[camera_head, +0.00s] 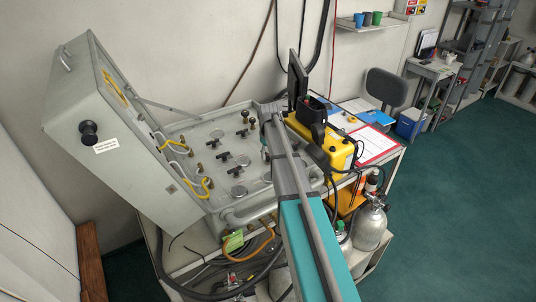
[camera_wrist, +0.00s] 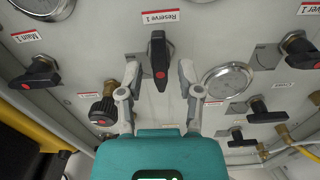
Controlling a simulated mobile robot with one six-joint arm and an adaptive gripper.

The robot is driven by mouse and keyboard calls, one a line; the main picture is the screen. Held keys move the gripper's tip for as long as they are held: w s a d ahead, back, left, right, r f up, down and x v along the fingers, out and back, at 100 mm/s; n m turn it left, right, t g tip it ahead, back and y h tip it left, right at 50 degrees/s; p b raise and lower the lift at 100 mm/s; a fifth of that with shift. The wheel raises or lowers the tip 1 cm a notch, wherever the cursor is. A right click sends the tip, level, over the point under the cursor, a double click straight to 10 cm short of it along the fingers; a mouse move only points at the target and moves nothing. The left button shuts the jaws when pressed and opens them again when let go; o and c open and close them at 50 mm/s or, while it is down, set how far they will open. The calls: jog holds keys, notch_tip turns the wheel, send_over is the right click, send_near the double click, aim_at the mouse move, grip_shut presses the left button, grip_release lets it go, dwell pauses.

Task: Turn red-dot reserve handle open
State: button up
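The red-dot reserve handle (camera_wrist: 158,62) is a black lever with a red dot, under a label reading "Reserve 1" in the wrist view. It points roughly up and down in that picture. My gripper (camera_wrist: 160,75) is open, with one finger on each side of the handle and a visible gap at both sides. In the head view the panel (camera_head: 205,130) lies in an open grey case. My arm crosses its right part, and I cannot make out the gripper or the reserve handle clearly there.
Other red-dot handles sit near the "Main 1" label (camera_wrist: 38,74) and at the right (camera_wrist: 300,48). A round gauge (camera_wrist: 228,82) is close to the right finger, and a black knob (camera_wrist: 104,110) near the left. A yellow case (camera_head: 325,145) stands beside the panel.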

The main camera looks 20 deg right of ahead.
jog(key=shift+m, duration=0.4)
